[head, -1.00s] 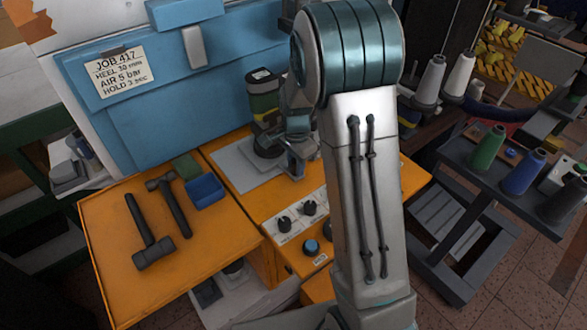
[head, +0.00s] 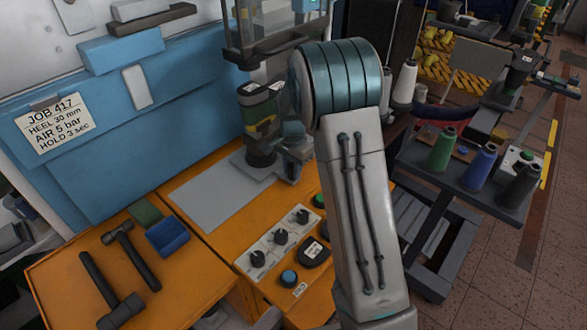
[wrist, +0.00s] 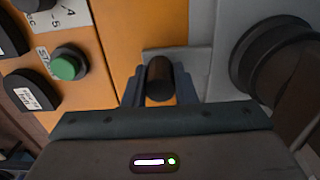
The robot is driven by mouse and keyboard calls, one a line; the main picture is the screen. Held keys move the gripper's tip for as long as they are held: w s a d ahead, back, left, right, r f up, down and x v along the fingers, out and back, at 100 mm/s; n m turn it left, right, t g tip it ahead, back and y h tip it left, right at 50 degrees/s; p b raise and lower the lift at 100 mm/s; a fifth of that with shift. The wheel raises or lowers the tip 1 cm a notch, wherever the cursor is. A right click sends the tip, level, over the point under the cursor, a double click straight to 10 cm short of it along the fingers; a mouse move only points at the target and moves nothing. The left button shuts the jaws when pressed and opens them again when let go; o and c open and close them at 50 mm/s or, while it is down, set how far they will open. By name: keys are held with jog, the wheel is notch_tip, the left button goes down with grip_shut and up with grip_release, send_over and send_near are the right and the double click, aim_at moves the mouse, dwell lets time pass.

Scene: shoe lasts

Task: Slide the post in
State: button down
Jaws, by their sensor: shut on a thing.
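The post, a short dark brown cylinder (wrist: 160,74), stands out between the two grey fingers of my gripper (wrist: 160,92) in the wrist view. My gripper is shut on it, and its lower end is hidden. In the head view my gripper (head: 291,160) is partly hidden by my arm. It is beside a dark round base (head: 261,157) under a green, yellow and black piece (head: 259,112). A dark round part also shows at the right of the wrist view (wrist: 262,52), apart from the post. I cannot make out the hole for the post.
The orange bench (head: 190,283) carries a grey plate (head: 207,196), two hammers (head: 128,255), a blue tray (head: 167,236) and a knob panel (head: 280,241). A green button (wrist: 68,66) shows left of my gripper. A spool cart (head: 465,180) stands at the right.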

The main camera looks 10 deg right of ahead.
jog(key=shift+w+d+r, duration=0.1)
jog(key=shift+w+d, duration=0.05)
jog(key=c, duration=1.2)
grip_release()
jog(key=shift+d, duration=0.1)
jog(key=shift+r, duration=0.1)
notch_tip(320, 180, up, 6)
jog(key=shift+r+b, duration=0.1)
jog(key=shift+b, duration=0.2)
jog(key=shift+r, duration=0.55)
